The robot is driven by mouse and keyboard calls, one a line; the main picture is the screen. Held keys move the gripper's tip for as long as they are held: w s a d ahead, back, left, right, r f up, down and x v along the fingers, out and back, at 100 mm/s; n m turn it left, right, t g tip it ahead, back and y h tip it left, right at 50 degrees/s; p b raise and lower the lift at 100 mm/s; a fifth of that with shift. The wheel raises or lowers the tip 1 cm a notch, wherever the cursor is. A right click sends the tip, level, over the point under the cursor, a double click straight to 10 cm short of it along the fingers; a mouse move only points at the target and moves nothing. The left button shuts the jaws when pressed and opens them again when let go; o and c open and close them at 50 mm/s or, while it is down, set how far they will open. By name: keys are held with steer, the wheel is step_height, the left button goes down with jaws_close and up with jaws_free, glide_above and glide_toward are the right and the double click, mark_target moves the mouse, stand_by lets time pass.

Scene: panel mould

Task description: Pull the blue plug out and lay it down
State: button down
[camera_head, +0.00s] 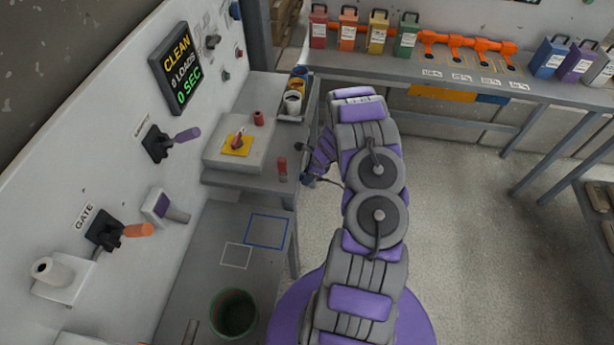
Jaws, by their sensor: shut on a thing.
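My arm reaches from the bottom of the view and bends over to the left at the bench edge. My gripper (307,172) is at the right end of the grey bench, small and partly hidden by its own wrist. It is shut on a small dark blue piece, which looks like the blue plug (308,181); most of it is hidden. I cannot tell whether the plug is still seated or free. A red plug (282,168) stands upright just left of the gripper, and another red piece (259,117) stands on the raised block behind.
A lower table (200,275) bears blue and white outlined squares and a dark green bin (233,313). A raised block (225,155) has a yellow plate. The left wall panel carries levers (125,231) and a display (176,68). Open floor lies to the right.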

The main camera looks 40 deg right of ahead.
steer(key=shift+s+d, duration=1.6)
steer(key=shift+s, duration=0.3)
steer(key=s+d+p, duration=0.1)
steer(key=s+d, duration=0.1)
steer(key=s, duration=0.1)
steer(key=shift+d, duration=0.3)
